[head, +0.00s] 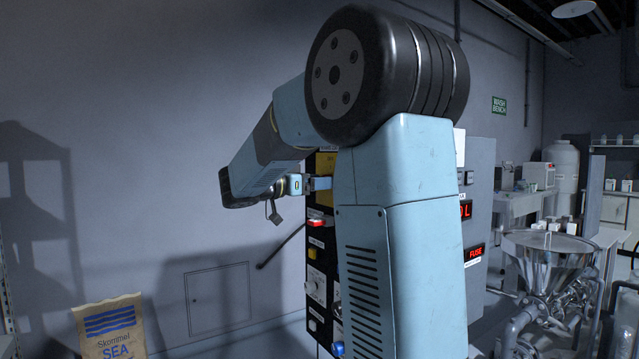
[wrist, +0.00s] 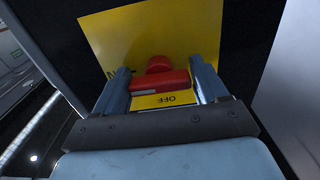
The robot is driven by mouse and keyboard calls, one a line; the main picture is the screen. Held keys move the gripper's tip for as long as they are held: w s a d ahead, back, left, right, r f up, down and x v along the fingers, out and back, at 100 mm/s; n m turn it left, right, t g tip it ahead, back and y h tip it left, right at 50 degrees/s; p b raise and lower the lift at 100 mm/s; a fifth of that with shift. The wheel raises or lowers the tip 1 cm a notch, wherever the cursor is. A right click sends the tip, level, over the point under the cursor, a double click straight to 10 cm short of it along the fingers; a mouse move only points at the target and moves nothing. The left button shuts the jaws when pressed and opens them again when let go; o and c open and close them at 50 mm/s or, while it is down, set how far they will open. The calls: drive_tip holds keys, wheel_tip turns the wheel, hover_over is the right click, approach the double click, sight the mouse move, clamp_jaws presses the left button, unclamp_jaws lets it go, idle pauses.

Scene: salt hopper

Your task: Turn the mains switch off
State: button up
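In the wrist view a red switch handle (wrist: 160,82) with a round hub sits on a yellow plate (wrist: 190,28). An upside-down OFF label (wrist: 168,99) shows just below the red bar; a letter N shows at the left, partly hidden by a finger. The two fingers of my gripper (wrist: 162,85) stand apart, one at each end of the red bar. I cannot tell whether they press on it. In the head view my gripper (head: 320,184) is at the yellow plate (head: 326,162) near the cabinet's top; my arm hides much there.
Below on the dark panel (head: 320,262) are a red-lit switch (head: 315,222), a yellow button (head: 313,254) and a dial. Right are red displays (head: 474,252) and a steel hopper (head: 548,260). A salt sack (head: 110,328) stands at lower left.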

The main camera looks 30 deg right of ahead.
drive_tip(key=c, duration=0.6)
drive_tip(key=shift+c, duration=0.2)
drive_tip(key=n, duration=0.4)
drive_tip(key=shift+n, duration=0.3)
drive_tip(key=n, duration=0.4)
drive_tip(key=shift+n, duration=0.3)
drive_tip(key=n, duration=0.4)
drive_tip(key=shift+n, duration=2.4)
